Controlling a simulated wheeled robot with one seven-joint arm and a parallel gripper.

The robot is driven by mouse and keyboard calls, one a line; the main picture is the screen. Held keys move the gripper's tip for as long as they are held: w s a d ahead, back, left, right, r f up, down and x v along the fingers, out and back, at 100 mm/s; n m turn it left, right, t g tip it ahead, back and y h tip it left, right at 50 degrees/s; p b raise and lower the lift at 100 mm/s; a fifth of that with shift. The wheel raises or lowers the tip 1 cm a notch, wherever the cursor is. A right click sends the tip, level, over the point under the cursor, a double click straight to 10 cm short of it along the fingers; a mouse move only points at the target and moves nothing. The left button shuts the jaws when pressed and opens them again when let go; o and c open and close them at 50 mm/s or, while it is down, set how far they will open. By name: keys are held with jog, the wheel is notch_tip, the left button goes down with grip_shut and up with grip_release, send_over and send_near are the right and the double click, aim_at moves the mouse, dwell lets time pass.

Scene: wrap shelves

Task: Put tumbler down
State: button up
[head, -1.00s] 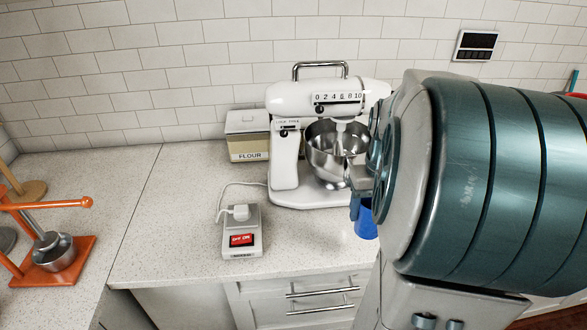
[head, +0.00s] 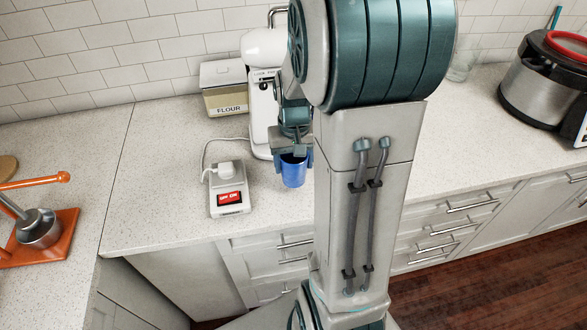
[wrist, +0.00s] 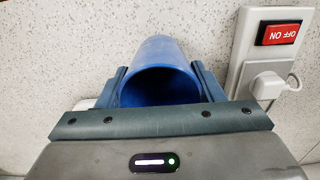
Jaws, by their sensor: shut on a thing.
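The blue tumbler (head: 293,172) is in my gripper (head: 292,155), in front of the stand mixer in the head view. In the wrist view the tumbler (wrist: 160,58) lies between the two fingers of my gripper (wrist: 160,88), with its open mouth facing the camera. The gripper is shut on it. The tumbler looks upright in the head view, near the front part of the counter (head: 170,150). I cannot tell whether its base touches the counter.
A power switch box (head: 229,195) with a plug stands just left of the tumbler. A flour box (head: 224,95) is at the back. A cooker (head: 540,90) stands far right. Counter right of my arm is mostly clear.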

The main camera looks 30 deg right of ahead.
aim_at(294, 173)
jog(key=shift+f, duration=1.95)
jog(key=shift+f, duration=0.15)
jog(key=o, duration=1)
